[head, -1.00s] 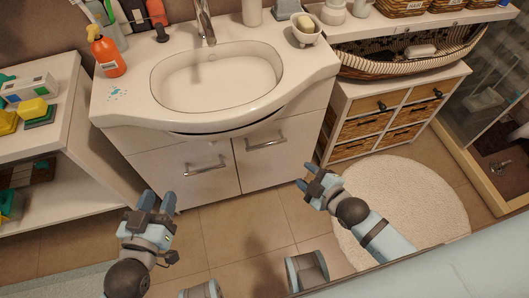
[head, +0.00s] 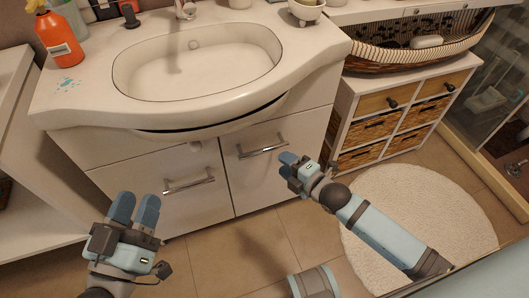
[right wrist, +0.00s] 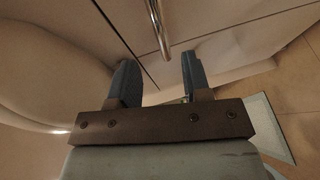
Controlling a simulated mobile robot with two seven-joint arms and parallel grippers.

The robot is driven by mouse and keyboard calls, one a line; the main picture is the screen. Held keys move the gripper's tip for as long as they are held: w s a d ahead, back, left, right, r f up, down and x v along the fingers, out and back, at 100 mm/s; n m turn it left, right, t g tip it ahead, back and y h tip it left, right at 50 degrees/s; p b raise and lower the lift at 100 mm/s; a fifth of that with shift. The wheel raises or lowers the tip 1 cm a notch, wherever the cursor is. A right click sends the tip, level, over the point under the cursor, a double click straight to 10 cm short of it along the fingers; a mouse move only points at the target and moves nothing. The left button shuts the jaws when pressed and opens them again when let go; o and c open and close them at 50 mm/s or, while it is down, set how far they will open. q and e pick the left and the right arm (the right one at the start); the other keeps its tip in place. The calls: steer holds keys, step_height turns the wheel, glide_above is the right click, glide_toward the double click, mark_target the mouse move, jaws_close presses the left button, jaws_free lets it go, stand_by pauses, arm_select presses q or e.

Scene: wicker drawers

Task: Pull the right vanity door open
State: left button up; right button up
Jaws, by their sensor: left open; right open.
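The white vanity has two doors under the sink. The right vanity door (head: 270,185) looks shut, with a silver bar handle (head: 262,147) near its top. The left door (head: 180,200) also looks shut and has its own bar handle (head: 189,184). My right gripper (head: 288,160) is open in front of the right door, just right of and below its handle. In the right wrist view, the bar handle (right wrist: 157,28) lies ahead, between the lines of the open fingers (right wrist: 157,80), not clearly within them. My left gripper (head: 135,205) is open and empty in front of the left door.
The sink (head: 200,60) overhangs the doors. A wicker drawer unit (head: 345,125) stands close on the right, with a round white rug (head: 415,215) before it. A white shelf (head: 30,190) is at left. Tiled floor in front is free.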

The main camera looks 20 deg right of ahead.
mark_target(265, 148)
steer(key=b+x, duration=0.2)
steer(key=x, duration=0.7)
steer(key=shift+b, duration=0.3)
arm_select(q)
steer(key=f+g, duration=0.1)
steer(key=f, duration=0.1)
steer(key=f+g, duration=0.1)
steer(key=f, duration=0.1)
steer(key=shift+w+d+f, duration=0.1)
steer(key=shift+d+f, duration=0.1)
steer(key=shift+f, duration=0.1)
arm_select(e)
jaws_close()
